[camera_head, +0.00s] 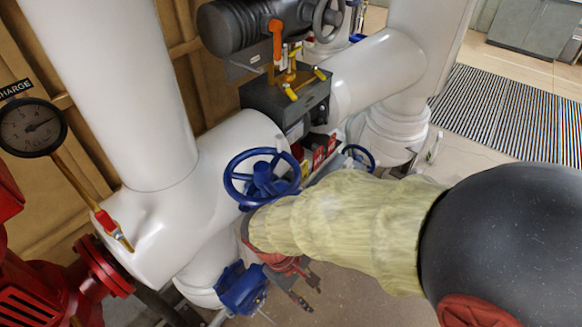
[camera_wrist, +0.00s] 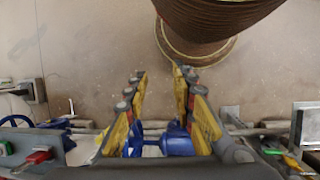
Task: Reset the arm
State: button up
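My arm reaches in from the right edge in the head view, with a black joint and a pale yellow sleeve pointing left toward the blue handwheel (camera_head: 262,178). In the wrist view, my gripper (camera_wrist: 159,73) has two yellow-padded fingers spread apart, with nothing held between the tips. A blue part (camera_wrist: 178,143) shows between the finger bases; I cannot tell if anything touches it. In the head view the sleeve hides part of the arm's end, and the reddish and dark parts just below its tip are hard to make out.
White pipes (camera_head: 110,90) fill the left and centre. A pressure gauge (camera_head: 32,127) and red machinery (camera_head: 30,270) stand at left. A blue valve (camera_head: 242,290) is low down. A grey box (camera_head: 285,105) with yellow levers stands behind. A striped mat (camera_head: 510,112) lies on open floor at upper right.

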jog(key=d+r+m+t+y, duration=0.2)
jog(key=d+r+m, duration=0.3)
jog(key=r, duration=0.6)
jog(key=d+r+m+t+y, duration=0.2)
jog(key=d+r+m+t, duration=0.2)
jog(key=d+r, duration=0.5)
jog(key=shift+w+d+r+m+t, duration=0.4)
jog(key=shift+r+t, duration=0.1)
jog(key=shift+r, duration=0.45)
dwell(5.0)
